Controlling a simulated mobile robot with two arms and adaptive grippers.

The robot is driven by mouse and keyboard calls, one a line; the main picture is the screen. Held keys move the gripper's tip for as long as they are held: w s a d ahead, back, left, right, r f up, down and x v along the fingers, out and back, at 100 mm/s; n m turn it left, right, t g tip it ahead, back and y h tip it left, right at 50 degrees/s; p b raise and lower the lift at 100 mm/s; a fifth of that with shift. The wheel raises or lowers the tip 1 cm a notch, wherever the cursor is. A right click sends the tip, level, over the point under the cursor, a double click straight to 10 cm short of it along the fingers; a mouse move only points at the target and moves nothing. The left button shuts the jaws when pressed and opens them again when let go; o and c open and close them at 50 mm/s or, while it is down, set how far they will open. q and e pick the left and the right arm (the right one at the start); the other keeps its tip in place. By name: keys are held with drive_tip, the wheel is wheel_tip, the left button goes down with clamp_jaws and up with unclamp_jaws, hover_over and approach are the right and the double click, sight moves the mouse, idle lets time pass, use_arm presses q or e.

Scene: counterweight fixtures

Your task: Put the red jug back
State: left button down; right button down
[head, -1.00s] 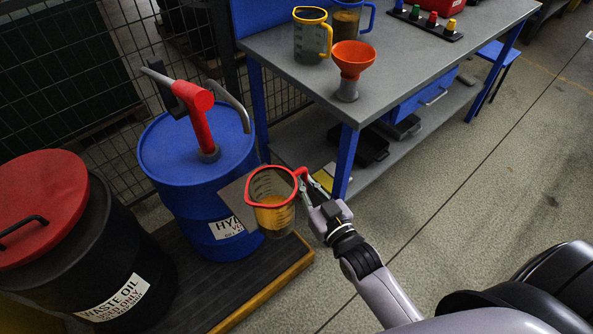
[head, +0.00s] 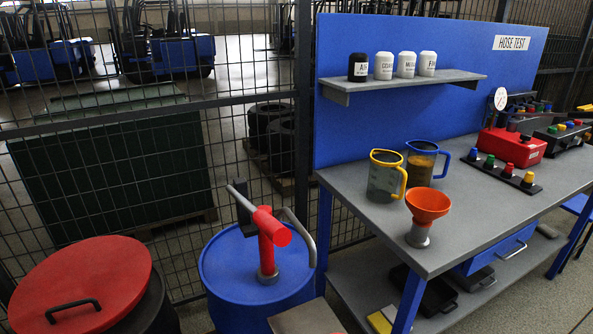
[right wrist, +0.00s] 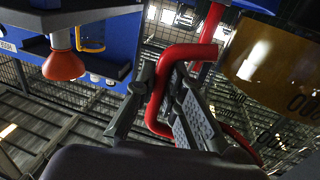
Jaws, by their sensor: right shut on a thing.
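The red jug's red handle (right wrist: 160,108) shows in the right wrist view, between the two fingers of my right gripper (right wrist: 166,88), which is shut on it. The jug's clear body with amber liquid (right wrist: 265,60) fills the upper right of that view, partly cut off by the frame edge. Neither the red jug nor my right gripper shows in the head view. My left gripper is in neither view.
On the grey bench (head: 470,215) stand a yellow-rimmed jug (head: 385,178), a blue-rimmed jug (head: 421,163) and an orange funnel (head: 427,205). A blue drum (head: 225,275) with a red pump (head: 268,240) and a red-lidded drum (head: 85,280) stand left. Wire fencing runs behind.

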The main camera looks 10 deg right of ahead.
drive_tip(key=s+r+m+h+p, duration=0.1)
drive_tip(key=s+r, duration=0.3)
drive_tip(key=r, duration=0.6)
drive_tip(key=shift+s+r+m+h+p, duration=0.2)
drive_tip(key=shift+r+m+h+p, duration=0.1)
drive_tip(key=shift+h, duration=0.5)
